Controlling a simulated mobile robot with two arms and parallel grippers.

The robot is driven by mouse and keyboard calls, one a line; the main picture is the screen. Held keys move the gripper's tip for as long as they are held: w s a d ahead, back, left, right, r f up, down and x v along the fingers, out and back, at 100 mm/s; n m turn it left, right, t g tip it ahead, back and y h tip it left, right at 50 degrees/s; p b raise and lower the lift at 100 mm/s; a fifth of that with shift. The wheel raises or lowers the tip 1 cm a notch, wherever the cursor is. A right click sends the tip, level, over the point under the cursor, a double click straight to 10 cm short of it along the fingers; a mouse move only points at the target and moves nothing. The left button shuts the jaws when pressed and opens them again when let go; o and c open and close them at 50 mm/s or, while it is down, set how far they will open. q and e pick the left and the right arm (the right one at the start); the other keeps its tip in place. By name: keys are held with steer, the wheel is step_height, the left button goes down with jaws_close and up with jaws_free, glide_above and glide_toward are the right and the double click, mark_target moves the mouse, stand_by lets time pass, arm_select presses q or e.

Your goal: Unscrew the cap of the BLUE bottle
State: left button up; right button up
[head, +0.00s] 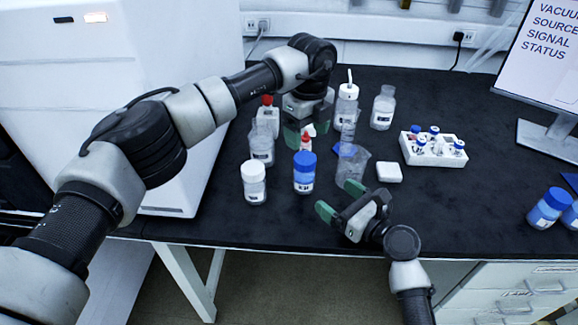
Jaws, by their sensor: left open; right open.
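A bottle with a blue cap and blue contents (304,178) stands upright near the middle of the black bench, its cap on top. My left gripper (308,133) is open, pointing down just behind and above this bottle. A small red-tipped bottle (306,143) shows by its fingers; I cannot tell whether they touch it. My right gripper (339,199) is open and empty at the front of the bench, right of and nearer than the blue bottle.
A white-capped bottle (254,184) stands left of the blue bottle, a clear bottle (262,146) behind it. A glass beaker (351,166) is to the right, with a small white block (389,172) and a white vial rack (431,150) beyond. A monitor (545,60) stands at right.

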mark_target(312, 178)
arm_select(q)
steer(key=shift+w+a, duration=0.15)
steer(key=shift+w, duration=0.05)
arm_select(e)
steer(key=shift+w+a, duration=0.25)
steer(key=shift+a, duration=0.05)
arm_select(q)
steer(key=shift+r, duration=0.1)
arm_select(e)
steer(key=shift+w+a, duration=0.15)
steer(key=shift+w, duration=0.05)
arm_select(q)
steer(key=shift+s, duration=0.1)
arm_select(e)
steer(key=shift+w+a+r, duration=0.15)
steer(key=shift+w+a, duration=0.1)
steer(key=x, duration=0.9)
